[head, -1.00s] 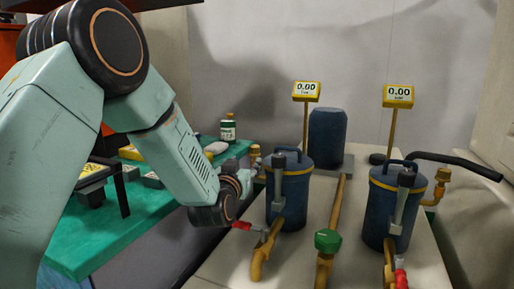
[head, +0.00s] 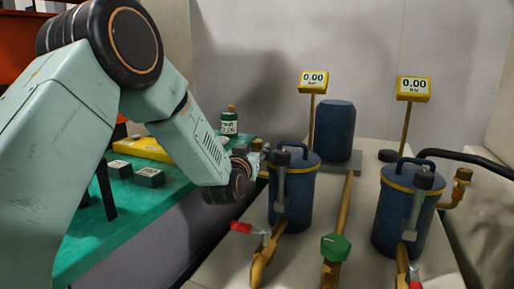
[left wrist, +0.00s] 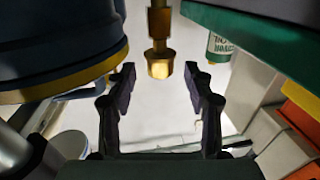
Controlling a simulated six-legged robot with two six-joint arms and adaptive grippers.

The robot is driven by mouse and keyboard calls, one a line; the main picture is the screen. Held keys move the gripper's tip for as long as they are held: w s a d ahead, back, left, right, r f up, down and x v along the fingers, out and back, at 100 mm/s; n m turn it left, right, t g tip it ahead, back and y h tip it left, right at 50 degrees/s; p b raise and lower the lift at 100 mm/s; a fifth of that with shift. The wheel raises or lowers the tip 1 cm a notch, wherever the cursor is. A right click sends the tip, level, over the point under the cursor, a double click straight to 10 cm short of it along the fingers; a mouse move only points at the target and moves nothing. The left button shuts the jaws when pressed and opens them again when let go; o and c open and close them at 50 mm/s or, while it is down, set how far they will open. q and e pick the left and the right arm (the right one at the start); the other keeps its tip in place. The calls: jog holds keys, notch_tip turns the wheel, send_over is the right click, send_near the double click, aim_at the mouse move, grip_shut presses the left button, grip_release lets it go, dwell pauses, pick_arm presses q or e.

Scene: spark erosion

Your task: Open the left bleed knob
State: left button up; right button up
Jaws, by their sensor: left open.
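The left filter canister (head: 294,200) is dark blue with a yellow band and a handle on its lid. A brass knob on a brass stem (left wrist: 159,68) hangs beside it in the left wrist view; in the head view its brass (head: 257,146) shows only as a small piece behind my gripper. My left gripper (head: 258,163) is at the left side of the canister. In the left wrist view its fingers (left wrist: 160,82) are open and empty, with the knob centred between and just past the tips, apparently untouched. My right gripper is out of view.
A right canister (head: 405,215) has a similar brass fitting (head: 462,175). A red-handled valve (head: 241,227) and a green valve knob (head: 335,247) sit on pipes in front. Both yellow gauges read 0.00. A green bench (head: 120,230) with a bottle (head: 229,121) stands left.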

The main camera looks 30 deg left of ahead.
aim_at(255, 146)
pick_arm(q)
jog(key=shift+b+x, duration=0.4)
jog(key=shift+x, duration=1.5)
grip_shut()
